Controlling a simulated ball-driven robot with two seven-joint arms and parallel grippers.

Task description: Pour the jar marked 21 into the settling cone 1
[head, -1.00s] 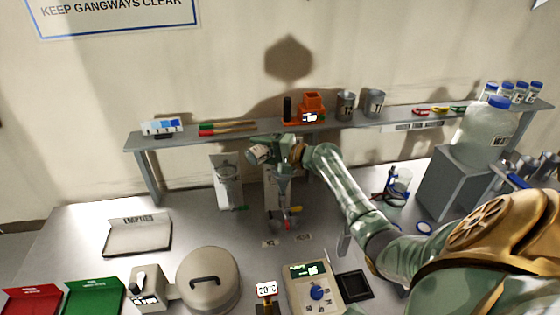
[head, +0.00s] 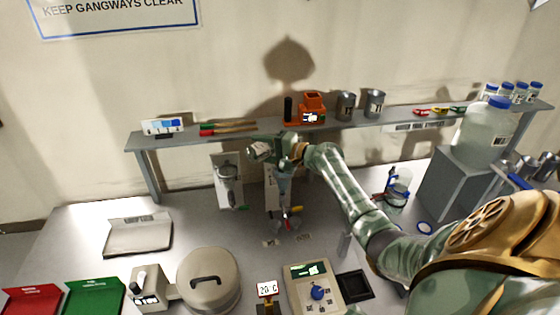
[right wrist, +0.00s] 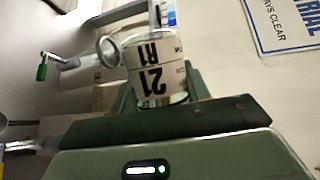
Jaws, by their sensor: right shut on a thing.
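My right gripper (head: 277,150) is shut on the jar marked 21 (head: 258,150). The jar is clear glass with a pale label, and it is tipped to the left in the head view. In the right wrist view the jar's label (right wrist: 155,78) reads 21 and R1, upside down. The jar is held in the air above the bench. A clear cone (head: 285,187) with coloured taps below it stands under the gripper and is partly covered by it. Another clear vessel (head: 229,183) stands to its left. I cannot read which is cone 1. My left gripper is out of view.
A grey shelf (head: 235,135) runs behind the gripper, with an orange device (head: 312,108) and metal cups (head: 346,105) on it. A round lidded pot (head: 208,290) and a balance (head: 314,287) stand in front. An empties tray (head: 137,250) lies at left.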

